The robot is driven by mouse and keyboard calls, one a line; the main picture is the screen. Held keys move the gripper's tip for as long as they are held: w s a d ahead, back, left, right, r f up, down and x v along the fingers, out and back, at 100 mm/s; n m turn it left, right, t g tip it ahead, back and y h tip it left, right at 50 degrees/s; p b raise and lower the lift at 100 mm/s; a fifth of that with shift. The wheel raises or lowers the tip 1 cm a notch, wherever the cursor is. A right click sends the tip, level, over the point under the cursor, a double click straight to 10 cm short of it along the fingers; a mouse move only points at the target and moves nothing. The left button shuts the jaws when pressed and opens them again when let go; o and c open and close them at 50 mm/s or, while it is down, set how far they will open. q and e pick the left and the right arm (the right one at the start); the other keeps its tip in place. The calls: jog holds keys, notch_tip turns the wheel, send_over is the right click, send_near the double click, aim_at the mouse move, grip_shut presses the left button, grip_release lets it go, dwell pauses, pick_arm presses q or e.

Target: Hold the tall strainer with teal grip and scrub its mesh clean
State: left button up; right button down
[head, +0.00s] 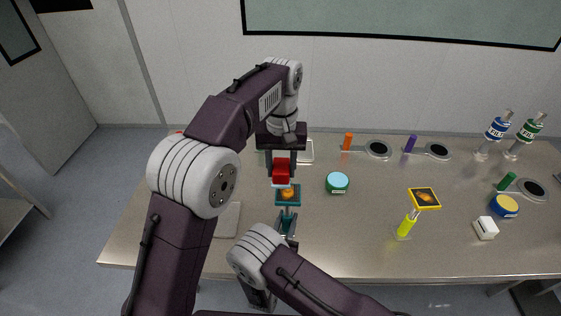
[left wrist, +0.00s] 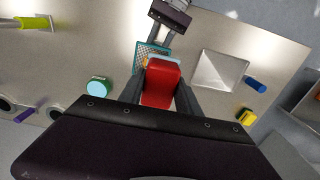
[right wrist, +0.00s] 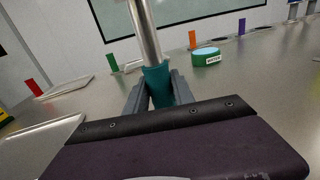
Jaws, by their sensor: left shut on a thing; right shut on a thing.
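The tall strainer stands upright, with a teal-framed square mesh head (head: 297,188) that carries an orange-brown stain (head: 288,194). My right gripper (head: 285,227) is shut on its teal grip (right wrist: 157,86), below a metal shaft (right wrist: 145,35). My left gripper (head: 281,165) is shut on a red scrubber (left wrist: 160,82) with a pale underside. The scrubber (head: 281,172) is at the far edge of the mesh head; I cannot tell whether it touches. In the left wrist view it hides part of the mesh (left wrist: 150,49).
A yellow strainer (head: 407,224), a white box (head: 486,228) and a blue tin (head: 504,206) are further right. A flat tray (head: 228,220) lies left.

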pick_arm(q)
notch_tip(320, 180, down, 5)
jog(key=shift+d+f, duration=0.25)
jog(key=shift+f, duration=0.05)
jog(key=shift+d+f, duration=0.1)
jog(key=shift+d, duration=0.25)
jog(key=shift+c, duration=0.6)
jog(key=shift+d, duration=1.45)
jog(key=a, duration=0.4)
jog(key=shift+r, duration=4.15)
jog(key=shift+s+f, duration=0.1)
jog(key=shift+f, duration=0.1)
